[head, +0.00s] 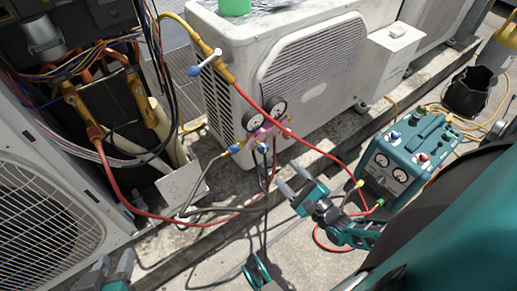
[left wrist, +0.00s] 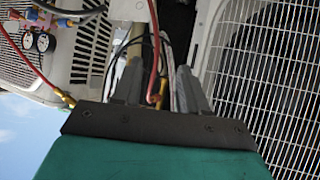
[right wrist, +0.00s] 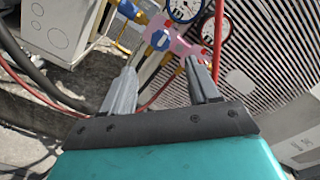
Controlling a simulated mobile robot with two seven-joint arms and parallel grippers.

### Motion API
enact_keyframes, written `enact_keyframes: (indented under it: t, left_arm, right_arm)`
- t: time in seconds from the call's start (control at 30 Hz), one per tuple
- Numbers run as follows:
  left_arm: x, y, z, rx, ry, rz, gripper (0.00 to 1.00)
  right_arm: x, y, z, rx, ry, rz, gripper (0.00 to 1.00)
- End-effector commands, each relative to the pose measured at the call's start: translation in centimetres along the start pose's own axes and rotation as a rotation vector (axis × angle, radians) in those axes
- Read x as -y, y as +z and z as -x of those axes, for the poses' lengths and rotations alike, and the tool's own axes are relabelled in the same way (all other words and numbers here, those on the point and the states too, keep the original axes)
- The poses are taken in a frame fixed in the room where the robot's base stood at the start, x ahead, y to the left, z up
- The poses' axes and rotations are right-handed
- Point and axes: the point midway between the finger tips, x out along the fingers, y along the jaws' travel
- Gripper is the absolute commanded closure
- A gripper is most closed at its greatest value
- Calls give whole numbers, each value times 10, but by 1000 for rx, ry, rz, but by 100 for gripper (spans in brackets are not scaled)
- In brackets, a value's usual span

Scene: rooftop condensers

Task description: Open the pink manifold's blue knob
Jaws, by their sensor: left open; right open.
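The pink manifold (head: 262,131) hangs in front of the white condenser, with two round gauges above it. In the right wrist view the pink manifold (right wrist: 182,47) is just beyond my fingertips. Its blue knob (right wrist: 160,40) faces me there, and another blue part (right wrist: 128,8) shows at upper left. Blue parts (head: 235,148) also show at the manifold's left in the head view. My right gripper (head: 292,179) is open and empty, below and right of the manifold, apart from it. My left gripper (head: 113,268) is open and empty at the lower left, far from the manifold.
Red and black hoses (head: 318,151) hang around the manifold. An open unit with pipes and wires (head: 80,80) stands at left. The white condenser (head: 225,50) is behind the manifold. A teal machine with gauges (head: 400,160) stands at right on the concrete.

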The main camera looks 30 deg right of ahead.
Motion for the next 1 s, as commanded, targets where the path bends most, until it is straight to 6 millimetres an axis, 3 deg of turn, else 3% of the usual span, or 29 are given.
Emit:
enact_keyframes:
  t: [0.17,0.6,0.8,1.0]
  left_arm:
    - [-2,2,-1,1,5,1,57]
    - [-4,12,-8,7,12,4,57]
    - [-4,10,-10,5,15,4,57]
    - [-5,8,-10,0,16,3,57]
  right_arm:
    - [1,0,-23,3,-7,-6,40]
    - [0,-1,-108,2,-4,-4,40]
    - [0,0,-124,0,-2,-4,40]
    - [1,0,-127,0,-1,-4,40]
